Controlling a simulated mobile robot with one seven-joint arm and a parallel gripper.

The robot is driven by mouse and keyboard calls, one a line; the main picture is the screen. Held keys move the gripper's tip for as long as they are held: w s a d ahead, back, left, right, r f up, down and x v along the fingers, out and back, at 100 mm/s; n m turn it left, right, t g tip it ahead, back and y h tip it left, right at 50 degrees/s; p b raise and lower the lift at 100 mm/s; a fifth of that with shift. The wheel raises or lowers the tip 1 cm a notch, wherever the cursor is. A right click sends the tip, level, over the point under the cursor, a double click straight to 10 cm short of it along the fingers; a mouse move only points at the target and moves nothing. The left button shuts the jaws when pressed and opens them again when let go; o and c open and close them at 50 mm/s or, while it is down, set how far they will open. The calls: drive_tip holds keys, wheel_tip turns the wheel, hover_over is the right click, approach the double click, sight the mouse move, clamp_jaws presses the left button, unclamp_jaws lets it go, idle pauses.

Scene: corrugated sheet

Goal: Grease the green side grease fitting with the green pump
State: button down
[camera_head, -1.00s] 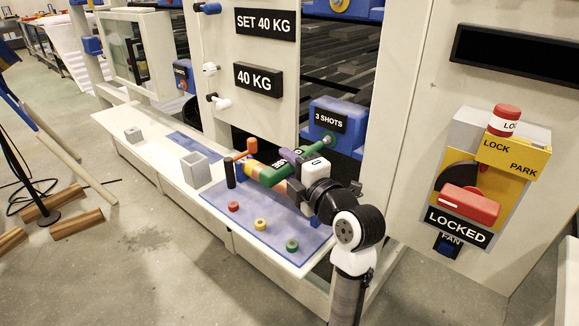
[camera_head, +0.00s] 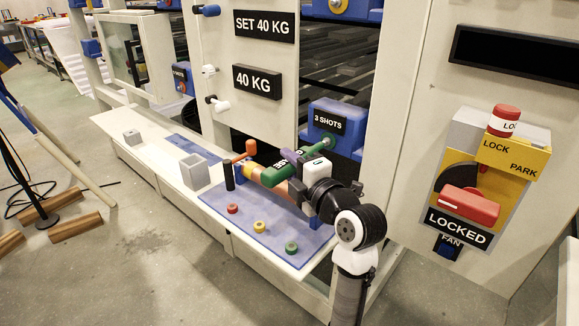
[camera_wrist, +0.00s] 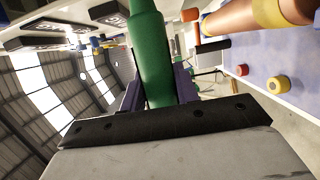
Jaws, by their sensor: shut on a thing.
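The green pump (camera_head: 272,177) is a green cylinder with a partly hidden "GREASE" label. My gripper (camera_wrist: 158,85) is shut on it, with a purple finger on each side of the green body (camera_wrist: 150,45). In the head view, the pump lies roughly level above the shelf, its far green end close to the blue block marked "3 SHOTS" (camera_head: 338,115). A green fitting (camera_head: 329,139) shows on that block's lower front. I cannot tell whether the pump's end touches it. My wrist hides part of the pump.
Red (camera_head: 232,209), yellow (camera_head: 259,226) and green (camera_head: 291,248) caps lie on a blue mat (camera_head: 300,232). A copper-coloured cylinder (camera_wrist: 265,22) lies near the pump. A black upright cylinder (camera_head: 229,177) and a grey box (camera_head: 195,172) stand left. The wall panel rises behind.

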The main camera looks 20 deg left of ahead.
drive_tip(key=shift+w+d, duration=0.15)
drive_tip(key=shift+w, duration=0.3)
idle(0.4)
drive_tip(key=shift+s+b, duration=0.15)
drive_tip(key=shift+b, duration=0.15)
drive_tip(key=shift+s+a, duration=0.25)
drive_tip(key=shift+s, duration=0.35)
idle(0.3)
drive_tip(key=shift+b, duration=0.65)
idle(0.6)
drive_tip(key=shift+w+d+b, duration=0.25)
drive_tip(key=shift+w+b, duration=0.05)
drive_tip(key=shift+w, duration=0.45)
idle(0.7)
drive_tip(key=shift+s, duration=0.15)
drive_tip(key=shift+s+a, duration=0.25)
drive_tip(key=shift+s, duration=0.35)
idle(0.4)
